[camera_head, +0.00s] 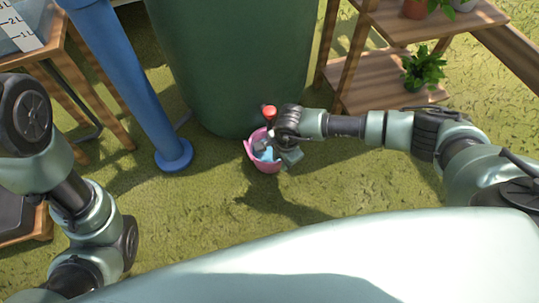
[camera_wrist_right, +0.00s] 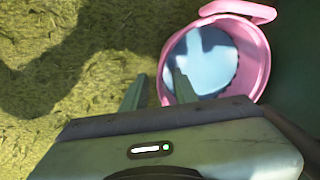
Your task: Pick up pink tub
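The pink tub (camera_head: 262,166) is beside the base of the big green barrel, under a red knob, with light blue inside it. In the right wrist view the tub (camera_wrist_right: 262,62) shows its round rim, a pink handle and a pale blue inside. My right gripper (camera_head: 270,149) is over the tub's near right side. In the wrist view its fingers (camera_wrist_right: 158,90) are apart, one outside the rim and one over the inside, with the tub wall between them. I cannot tell whether they touch the wall. My left gripper is not in view; only left arm links show.
The green barrel (camera_head: 235,60) stands right behind the tub. A blue post (camera_head: 120,75) with a round foot stands to the left. A wooden shelf (camera_head: 385,82) with plants is at the back right, a wooden table (camera_head: 45,50) at the left. Grass in front is clear.

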